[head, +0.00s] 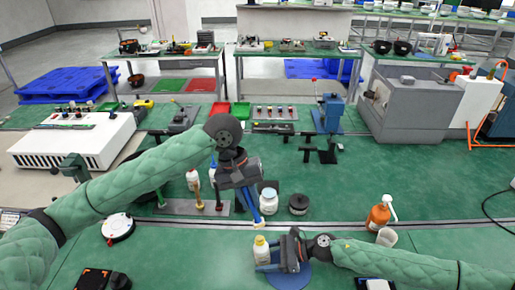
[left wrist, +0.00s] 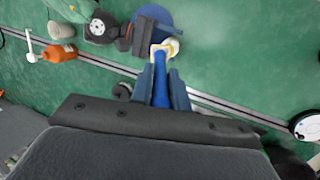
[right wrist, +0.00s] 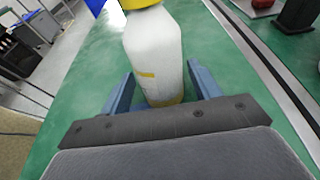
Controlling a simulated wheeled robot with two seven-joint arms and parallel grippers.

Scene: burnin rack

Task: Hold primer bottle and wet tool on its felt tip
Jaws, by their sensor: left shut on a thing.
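My left gripper (head: 248,198) is shut on a blue tool (head: 255,212), which points down and forward from the fingers. In the left wrist view the blue tool (left wrist: 160,93) ends in a cream-coloured tip beside the top of the primer bottle (left wrist: 173,47); contact is unclear. The white primer bottle (head: 261,252) with its yellow top stands roughly upright below the tool in the head view. My right gripper (head: 272,254) has its blue fingers on both sides of the bottle's lower body. The bottle (right wrist: 155,50) fills most of the gap in the right wrist view.
A round blue mat (head: 291,275) lies under the right gripper. An orange bottle (head: 378,217) and a beige cup (head: 387,237) stand to the right. Behind are a white jar (head: 268,201), a dark round part (head: 298,204) and a grey rack plate (head: 180,207).

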